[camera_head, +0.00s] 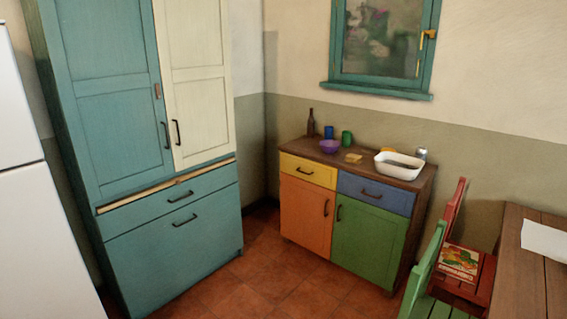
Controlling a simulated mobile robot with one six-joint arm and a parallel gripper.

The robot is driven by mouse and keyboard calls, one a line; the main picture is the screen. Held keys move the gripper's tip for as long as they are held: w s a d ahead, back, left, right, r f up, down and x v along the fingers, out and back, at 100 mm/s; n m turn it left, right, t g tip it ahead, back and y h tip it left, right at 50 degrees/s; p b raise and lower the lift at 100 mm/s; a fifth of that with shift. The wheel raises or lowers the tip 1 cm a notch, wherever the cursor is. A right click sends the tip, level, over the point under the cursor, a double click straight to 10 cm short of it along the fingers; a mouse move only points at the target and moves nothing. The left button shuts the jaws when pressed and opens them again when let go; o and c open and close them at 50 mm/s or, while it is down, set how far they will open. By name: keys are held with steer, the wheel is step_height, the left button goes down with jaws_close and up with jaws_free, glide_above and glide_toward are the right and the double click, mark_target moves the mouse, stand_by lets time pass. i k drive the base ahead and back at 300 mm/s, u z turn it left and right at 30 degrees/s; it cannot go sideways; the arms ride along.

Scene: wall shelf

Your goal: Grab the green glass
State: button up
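A small green glass (347,138) stands upright at the back of the wooden top of a low cabinet (400,174). A blue cup (329,132) stands just to its left, and a purple bowl (330,146) sits in front and to the left. A flat yellowish piece (353,158) lies in front of the glass. A white basin (399,165) is to its right. My gripper is not in view.
A dark bottle (311,123) and a can (421,154) also stand on the cabinet. A tall cupboard (150,130) is left; a green chair (432,280), red chair (468,270) and table (520,280) are right. The tiled floor (285,275) before the cabinet is clear.

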mark_target(346, 137)
steer(key=u, duration=0.05)
steer(key=i, duration=3.3)
steer(key=u, duration=0.95)
